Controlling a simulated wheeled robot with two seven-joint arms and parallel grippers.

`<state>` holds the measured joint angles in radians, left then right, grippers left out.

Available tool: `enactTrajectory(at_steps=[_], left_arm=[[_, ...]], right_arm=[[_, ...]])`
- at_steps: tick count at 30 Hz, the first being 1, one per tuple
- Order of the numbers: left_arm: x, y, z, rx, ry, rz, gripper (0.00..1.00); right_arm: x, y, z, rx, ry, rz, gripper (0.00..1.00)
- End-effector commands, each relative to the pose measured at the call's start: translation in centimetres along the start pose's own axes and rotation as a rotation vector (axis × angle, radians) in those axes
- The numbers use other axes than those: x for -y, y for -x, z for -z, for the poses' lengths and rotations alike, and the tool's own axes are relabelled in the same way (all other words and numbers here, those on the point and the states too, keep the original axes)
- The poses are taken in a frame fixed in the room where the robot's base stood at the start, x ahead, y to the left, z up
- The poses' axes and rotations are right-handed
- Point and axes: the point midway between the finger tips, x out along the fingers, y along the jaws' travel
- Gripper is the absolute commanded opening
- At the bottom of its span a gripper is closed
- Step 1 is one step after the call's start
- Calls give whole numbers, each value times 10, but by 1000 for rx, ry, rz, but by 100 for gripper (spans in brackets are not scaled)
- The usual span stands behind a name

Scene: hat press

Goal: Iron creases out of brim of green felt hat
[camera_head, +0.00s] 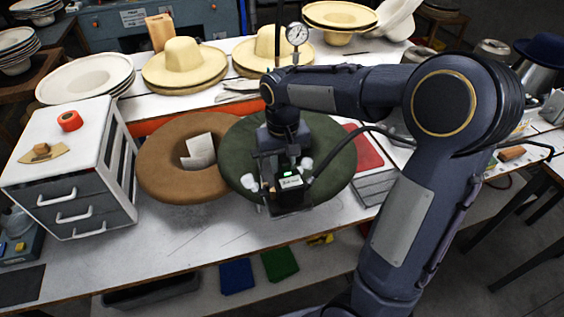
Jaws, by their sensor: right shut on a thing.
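The green felt hat (335,165) lies on the white table, its wide brim showing around my right arm's wrist. My right gripper (289,190) is over the front part of the green hat, pointing down. It is shut on a dark boxy thing with a small lit display (291,181), likely the iron. The gripper's fingers and the held thing hide the middle and front of the hat. I cannot tell whether the held thing touches the brim. My left gripper is not in view.
A brown felt hat (160,165) with a white paper in it lies left of the green hat. A white drawer cabinet (75,150) stands further left. Cream hats (185,62) line the back. A red pad (364,150) lies right. The table's front left is clear.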

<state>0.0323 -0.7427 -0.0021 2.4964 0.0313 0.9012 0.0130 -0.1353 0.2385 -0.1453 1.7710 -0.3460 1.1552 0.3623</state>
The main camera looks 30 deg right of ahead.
Motion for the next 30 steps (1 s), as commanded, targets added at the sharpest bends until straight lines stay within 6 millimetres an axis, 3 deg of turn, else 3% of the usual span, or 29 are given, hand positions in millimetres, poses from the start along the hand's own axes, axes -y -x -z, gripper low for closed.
enactTrajectory(at_steps=[7, 9, 30], left_arm=[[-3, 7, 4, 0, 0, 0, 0], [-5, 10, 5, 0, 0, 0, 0], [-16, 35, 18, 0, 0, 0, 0]], right_arm=[[-2, 4, 2, -1, 0, 0, 0], [-2, 20, 3, -9, 0, 3, 0], [-4, 54, 6, -7, 3, 3, 0]])
